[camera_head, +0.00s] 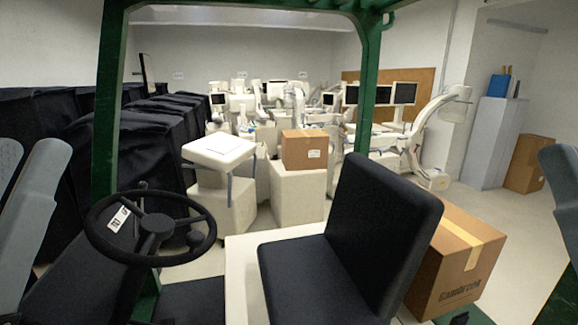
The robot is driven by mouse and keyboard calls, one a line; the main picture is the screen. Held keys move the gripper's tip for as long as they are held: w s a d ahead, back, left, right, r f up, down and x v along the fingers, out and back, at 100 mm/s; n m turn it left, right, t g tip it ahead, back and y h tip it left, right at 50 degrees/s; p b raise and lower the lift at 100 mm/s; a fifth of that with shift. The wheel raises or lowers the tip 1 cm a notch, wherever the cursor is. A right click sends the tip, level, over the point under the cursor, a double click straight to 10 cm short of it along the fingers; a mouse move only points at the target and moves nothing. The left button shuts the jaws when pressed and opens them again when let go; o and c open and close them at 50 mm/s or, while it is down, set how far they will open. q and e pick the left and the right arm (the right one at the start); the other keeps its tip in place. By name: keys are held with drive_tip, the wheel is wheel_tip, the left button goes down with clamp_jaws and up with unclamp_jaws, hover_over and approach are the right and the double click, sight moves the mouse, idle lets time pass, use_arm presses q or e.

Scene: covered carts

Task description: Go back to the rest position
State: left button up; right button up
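Two grey-blue parts of my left arm and gripper (30,152) stand at the left edge, with a gap between them that shows dark cloth. They are cut off by the frame, and I cannot tell whether the fingers are open or shut. I see nothing held there. On the right edge only a grey part of my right arm (565,190) shows, and no fingertips can be made out.
A black steering wheel (150,228), black seat (350,245) and green frame (106,110) are close in front. Floor (515,240) is clear at right.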

wheel_tip(320, 180, up, 18)
drive_tip(key=p, duration=1.4)
drive_tip(key=shift+p, duration=0.3)
drive_tip(key=shift+f, duration=0.1)
